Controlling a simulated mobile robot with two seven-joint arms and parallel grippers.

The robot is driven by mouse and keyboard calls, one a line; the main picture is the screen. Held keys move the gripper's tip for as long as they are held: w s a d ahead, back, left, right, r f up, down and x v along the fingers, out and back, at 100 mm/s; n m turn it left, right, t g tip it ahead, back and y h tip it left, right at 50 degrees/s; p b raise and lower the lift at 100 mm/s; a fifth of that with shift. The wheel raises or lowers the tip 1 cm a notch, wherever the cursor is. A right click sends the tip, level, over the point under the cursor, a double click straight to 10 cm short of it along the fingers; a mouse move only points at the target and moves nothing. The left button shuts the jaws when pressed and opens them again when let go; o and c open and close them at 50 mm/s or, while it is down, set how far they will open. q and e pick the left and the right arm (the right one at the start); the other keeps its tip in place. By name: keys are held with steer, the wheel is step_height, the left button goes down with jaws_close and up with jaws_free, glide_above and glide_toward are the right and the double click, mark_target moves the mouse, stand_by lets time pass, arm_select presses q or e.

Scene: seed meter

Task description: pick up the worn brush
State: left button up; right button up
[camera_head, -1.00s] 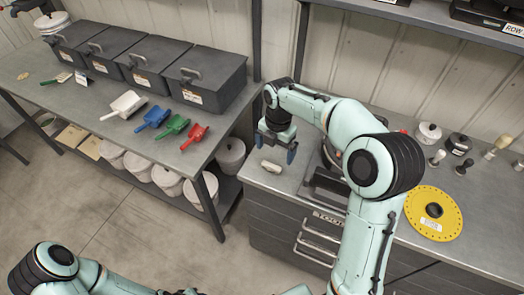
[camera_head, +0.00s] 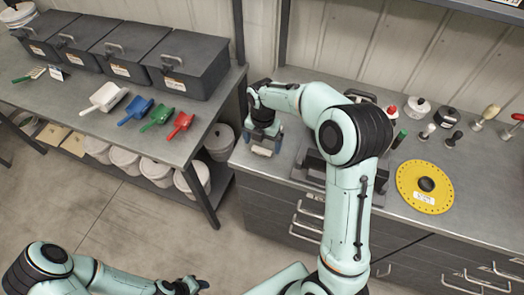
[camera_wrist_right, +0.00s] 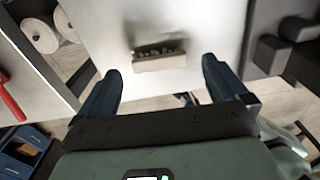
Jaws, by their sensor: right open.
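The worn brush, a small pale block with short dark bristles along one side, lies on the grey cabinet top; it shows in the right wrist view (camera_wrist_right: 159,62) between and beyond my fingertips. In the head view the brush (camera_head: 260,151) is partly hidden below my right gripper (camera_head: 263,142). My right gripper is open and points down over the brush; its two dark blue fingers (camera_wrist_right: 162,72) stand apart with nothing between them. I cannot tell the exact height. My left gripper (camera_head: 186,287) is at the bottom edge, partly cut off, far from the brush.
A dark grey device (camera_head: 310,167) stands right of the brush under my right arm. Further right lie a yellow disc (camera_head: 411,187) and several small tools. The left bench holds coloured scoops (camera_head: 159,115) and lidded bins (camera_head: 190,73). A gap separates bench and cabinet.

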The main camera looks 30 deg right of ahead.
mark_target(262, 151)
step_height(262, 151, down, 3)
steer(key=shift+r, duration=0.15)
steer(key=c, duration=1.1)
steer(key=shift+o, duration=0.2)
steer(key=shift+r, duration=0.1)
